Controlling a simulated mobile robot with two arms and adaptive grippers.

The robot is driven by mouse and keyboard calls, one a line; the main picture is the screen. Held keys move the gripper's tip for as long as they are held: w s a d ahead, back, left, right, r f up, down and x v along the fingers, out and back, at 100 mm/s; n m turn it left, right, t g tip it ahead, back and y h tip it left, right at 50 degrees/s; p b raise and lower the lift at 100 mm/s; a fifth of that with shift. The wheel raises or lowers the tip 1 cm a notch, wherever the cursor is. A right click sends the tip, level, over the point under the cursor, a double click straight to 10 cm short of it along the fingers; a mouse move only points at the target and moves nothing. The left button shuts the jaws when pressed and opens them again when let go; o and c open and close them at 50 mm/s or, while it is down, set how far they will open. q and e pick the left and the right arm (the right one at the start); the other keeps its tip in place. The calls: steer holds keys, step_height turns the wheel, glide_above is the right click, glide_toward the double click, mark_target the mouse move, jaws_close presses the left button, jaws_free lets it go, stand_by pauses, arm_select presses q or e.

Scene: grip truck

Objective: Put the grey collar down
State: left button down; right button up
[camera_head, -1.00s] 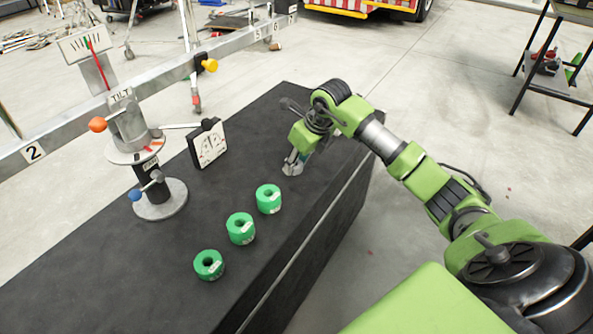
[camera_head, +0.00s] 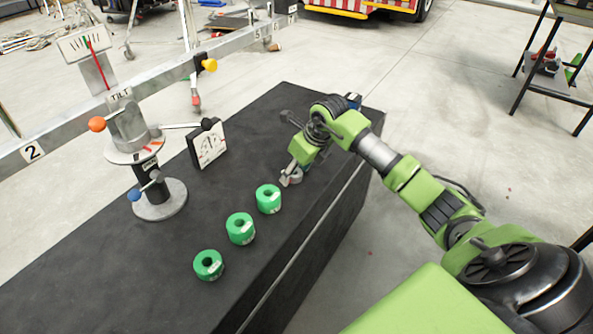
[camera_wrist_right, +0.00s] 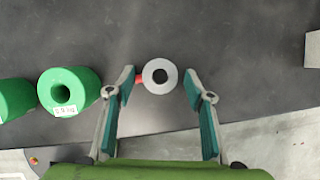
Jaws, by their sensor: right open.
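The grey collar (camera_wrist_right: 160,88) is a small light-grey ring with a dark hole and a red piece at its left side, seen in the right wrist view. In the head view only part of it (camera_head: 296,179) shows, low by the black bench top. My right gripper (camera_wrist_right: 159,75) is open, with one teal-padded finger on each side of the collar. The gap to the right finger is visible; the red piece reaches close to the left finger. In the head view my right gripper (camera_head: 290,178) is low over the bench. My left gripper is not in view.
Three green weights (camera_head: 268,199) (camera_head: 240,229) (camera_head: 209,265) stand in a row on the black bench (camera_head: 130,285). A scale with a long numbered beam (camera_head: 160,80) and a round-based post (camera_head: 160,205) is at left. A white dial (camera_head: 208,146) stands beside it.

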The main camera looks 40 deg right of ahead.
steer(key=shift+r, duration=0.25)
steer(key=v, duration=0.6)
steer(key=shift+s+r+p, duration=0.15)
steer(key=shift+r+p, duration=0.1)
steer(key=shift+p, duration=0.05)
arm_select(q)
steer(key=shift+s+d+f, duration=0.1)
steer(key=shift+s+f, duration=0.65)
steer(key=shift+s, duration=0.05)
arm_select(e)
steer(key=shift+s+r, duration=0.15)
steer(key=shift+r, duration=0.2)
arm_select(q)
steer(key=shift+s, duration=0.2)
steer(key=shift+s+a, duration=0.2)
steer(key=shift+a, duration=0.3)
